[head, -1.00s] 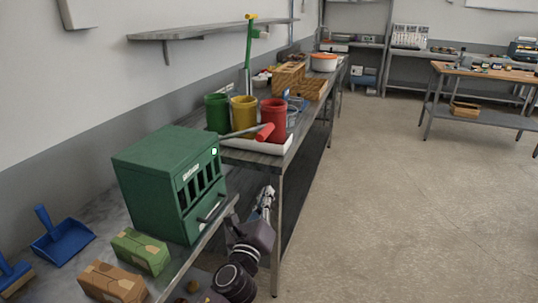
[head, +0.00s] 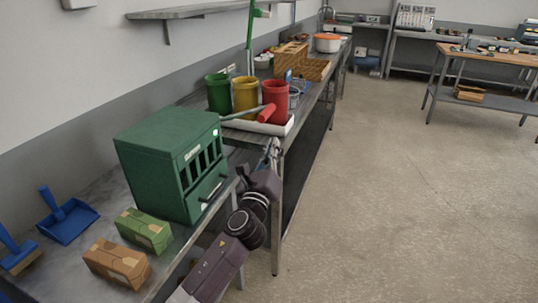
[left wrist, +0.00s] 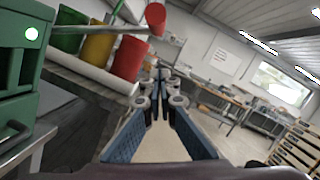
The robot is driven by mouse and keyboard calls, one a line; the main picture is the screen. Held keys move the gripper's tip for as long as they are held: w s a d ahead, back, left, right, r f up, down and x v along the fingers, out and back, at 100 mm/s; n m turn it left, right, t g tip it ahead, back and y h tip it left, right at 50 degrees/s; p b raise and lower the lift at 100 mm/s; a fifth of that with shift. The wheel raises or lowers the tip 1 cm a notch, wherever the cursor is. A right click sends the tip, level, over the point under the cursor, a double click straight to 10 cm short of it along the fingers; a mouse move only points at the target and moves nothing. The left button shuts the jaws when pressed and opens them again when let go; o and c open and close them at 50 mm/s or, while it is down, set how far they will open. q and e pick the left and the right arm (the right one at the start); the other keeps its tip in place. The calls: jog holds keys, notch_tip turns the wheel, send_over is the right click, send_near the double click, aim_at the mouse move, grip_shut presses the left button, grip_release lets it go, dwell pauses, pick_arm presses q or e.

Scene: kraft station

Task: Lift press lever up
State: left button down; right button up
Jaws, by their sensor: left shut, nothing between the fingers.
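The press is a green box-shaped machine (head: 168,165) with a slotted front, at the left on the near bench. Its grey lever (head: 238,116) sticks out from the right side, tilted slightly up, and ends in a red handle (head: 262,112). My right gripper is not in view.
A brown box (head: 117,262), a green box (head: 145,231) and a blue dustpan (head: 68,220) lie on the near bench.

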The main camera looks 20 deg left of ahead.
pick_arm(q)
jog(key=w+r+p, duration=0.1)
jog(key=w+a+r, duration=0.1)
jog(key=r, duration=0.1)
jog(key=w+a+r+p, duration=0.1)
jog(key=shift+w+r+p, duration=0.1)
jog(key=shift+r+p, duration=0.05)
jog(key=shift+p, duration=0.15)
